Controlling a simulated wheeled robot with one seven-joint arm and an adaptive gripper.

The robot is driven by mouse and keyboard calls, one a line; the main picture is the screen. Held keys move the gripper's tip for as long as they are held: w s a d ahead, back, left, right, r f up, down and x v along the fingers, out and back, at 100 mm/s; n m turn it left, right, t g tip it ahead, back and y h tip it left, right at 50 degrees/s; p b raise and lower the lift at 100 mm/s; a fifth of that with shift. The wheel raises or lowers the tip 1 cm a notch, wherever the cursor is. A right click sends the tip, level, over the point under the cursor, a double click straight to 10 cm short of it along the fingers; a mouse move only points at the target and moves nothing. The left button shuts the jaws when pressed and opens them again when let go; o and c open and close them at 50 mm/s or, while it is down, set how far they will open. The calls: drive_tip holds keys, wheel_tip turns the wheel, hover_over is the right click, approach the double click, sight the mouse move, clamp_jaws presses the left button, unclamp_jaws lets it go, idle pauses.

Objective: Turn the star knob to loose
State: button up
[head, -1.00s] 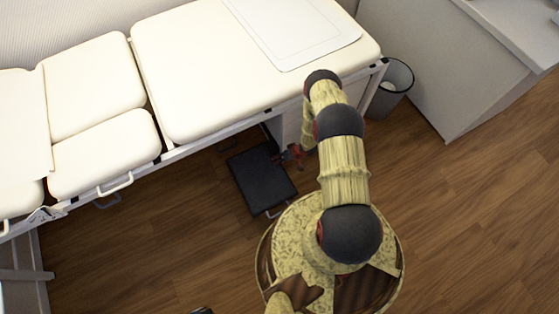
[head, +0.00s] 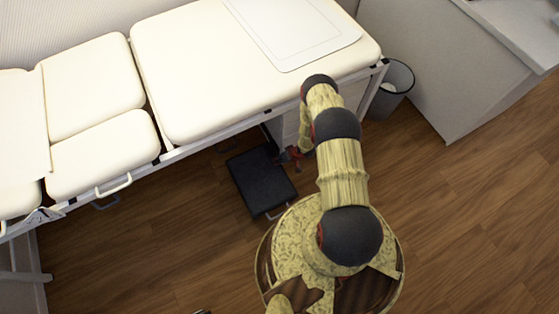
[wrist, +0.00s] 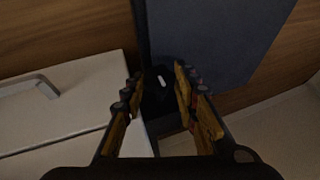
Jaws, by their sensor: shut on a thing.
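The star knob (wrist: 155,100) shows in the wrist view as a black, shadowed shape with a small white mark on it. It sits between the two fingers of my gripper (wrist: 159,74), which are shut on it from both sides. Its lobes and any loose or tight label are too dark to make out. In the head view my gripper (head: 283,157) is low beside the couch, at the upper right edge of a black step (head: 262,185). The knob cannot be made out there.
The padded white couch (head: 240,75) overhangs the place where my gripper works. White drawers with a handle (wrist: 30,88) lie close on the left in the wrist view. A waste bin (head: 392,90) and a counter (head: 440,80) stand to the right. Open wooden floor (head: 470,200) lies at right.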

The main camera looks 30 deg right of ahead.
drive_tip(key=c, duration=0.4)
drive_tip(key=shift+r, duration=0.1)
drive_tip(key=shift+w+a+h+p, duration=0.1)
drive_tip(key=shift+h+p, duration=0.3)
drive_tip(key=shift+p, duration=0.3)
drive_tip(key=shift+w+a+n+h+p, duration=0.15)
drive_tip(key=shift+n+h+p, duration=0.25)
drive_tip(key=shift+h+p, duration=0.65)
drive_tip(key=shift+h, duration=0.65)
drive_tip(key=o, duration=1.1)
drive_tip(key=shift+s, duration=0.2)
drive_tip(key=shift+o, duration=0.2)
